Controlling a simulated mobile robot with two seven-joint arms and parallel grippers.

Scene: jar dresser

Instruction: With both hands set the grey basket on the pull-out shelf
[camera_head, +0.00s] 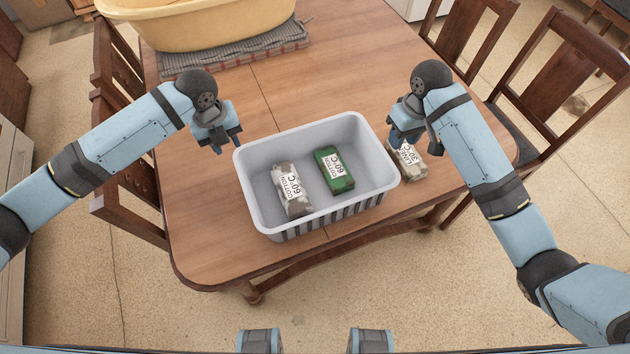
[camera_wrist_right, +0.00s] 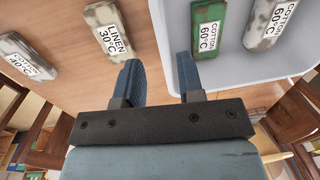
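The grey basket (camera_head: 270,224), with dark stripes on its near side, stands upright on the wooden table (camera_head: 205,225). Inside it lie a grey-and-white cotton packet (camera_head: 291,190) and a green cotton packet (camera_head: 334,170). My left gripper (camera_head: 226,141) is open just off the basket's left rim. My right gripper (camera_head: 404,140) is open by its right rim. In the right wrist view, the basket's edge (camera_wrist_right: 158,28) runs up from between the two spread fingers (camera_wrist_right: 160,84); whether they touch it I cannot tell. I cannot make out a pull-out shelf.
A linen packet (camera_head: 411,162) lies on the table just right of the basket, partly behind my right arm. The right wrist view also shows another cotton packet (camera_wrist_right: 25,57). A yellow tub (camera_head: 205,28) stands on a woven mat (camera_head: 245,48) at the back. Chairs (camera_head: 545,85) flank the table.

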